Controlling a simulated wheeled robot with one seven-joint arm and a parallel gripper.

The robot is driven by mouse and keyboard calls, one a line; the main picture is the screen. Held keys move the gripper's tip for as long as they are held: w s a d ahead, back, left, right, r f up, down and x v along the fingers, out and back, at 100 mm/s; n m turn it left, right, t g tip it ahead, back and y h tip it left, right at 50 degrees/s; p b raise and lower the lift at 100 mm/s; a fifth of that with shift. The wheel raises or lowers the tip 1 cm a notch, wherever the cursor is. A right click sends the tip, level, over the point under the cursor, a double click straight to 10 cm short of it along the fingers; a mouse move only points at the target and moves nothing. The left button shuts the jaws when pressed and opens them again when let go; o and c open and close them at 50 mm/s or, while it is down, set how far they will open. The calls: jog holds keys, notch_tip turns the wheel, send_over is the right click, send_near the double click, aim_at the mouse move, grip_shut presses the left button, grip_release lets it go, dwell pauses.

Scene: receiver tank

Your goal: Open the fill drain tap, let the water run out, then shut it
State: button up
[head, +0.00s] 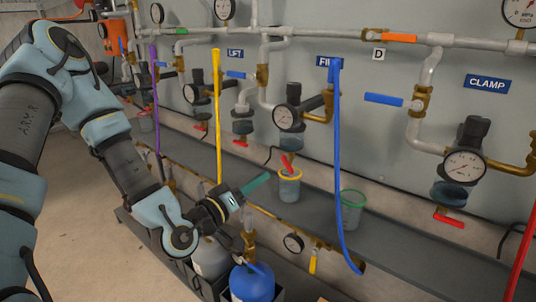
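The fill drain tap is under the regulator with a round gauge (288,117), beside the FILL sign (325,62), which the blue hose partly covers. Its red handle (287,163) looks slanted, just above a clear cup with a yellow rim (289,187). I cannot make out any water stream or the level in the cup. My gripper (262,180) is left of the cup and lower than the tap handle, pointing up and right, apart from the handle. Its teal fingers overlap from this side, so the gap between them is hidden. It appears to hold nothing.
A cup with a green rim (352,207) stands on the ledge to the right. The blue hose (338,160) hangs between there and the tap. A yellow hose (217,115) hangs to the left. The CLAMP branch has another red tap (449,217). A blue cylinder (252,283) stands below my gripper.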

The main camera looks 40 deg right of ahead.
aim_at(284, 162)
jog(key=p+x, duration=0.1)
jog(key=x, duration=0.9)
jog(key=shift+d, duration=0.25)
jog(key=shift+c, duration=0.3)
grip_shut()
